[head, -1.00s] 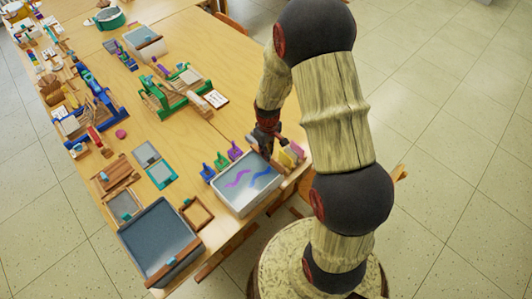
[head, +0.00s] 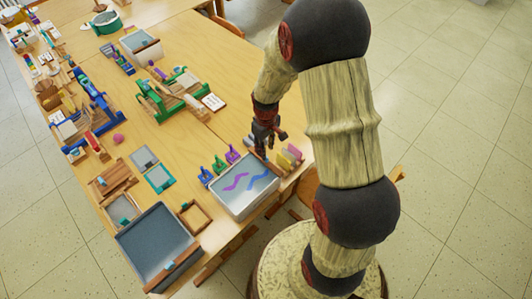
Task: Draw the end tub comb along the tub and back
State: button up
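A pale tub (head: 240,207) with purple and blue swirls in its liquid stands near the table's right edge. A larger grey tub (head: 128,256) stands at the table's near end, with a brown bar, seemingly a comb (head: 176,264), across its right side. My gripper (head: 265,149) points down at the far right corner of the swirled tub, well away from the larger tub's bar. Its fingers are small and dark; I cannot tell how far apart they are or whether they touch anything.
Small purple, green and blue tools (head: 219,164) stand behind the swirled tub. Yellow and pink pieces (head: 290,157) stand right of my gripper. A brown frame (head: 196,217) lies between the tubs. Green (head: 165,98) and blue (head: 95,95) devices stand farther back.

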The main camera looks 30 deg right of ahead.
notch_tip(320, 180, up, 8)
jog(key=shift+f, duration=0.15)
dwell(0.3)
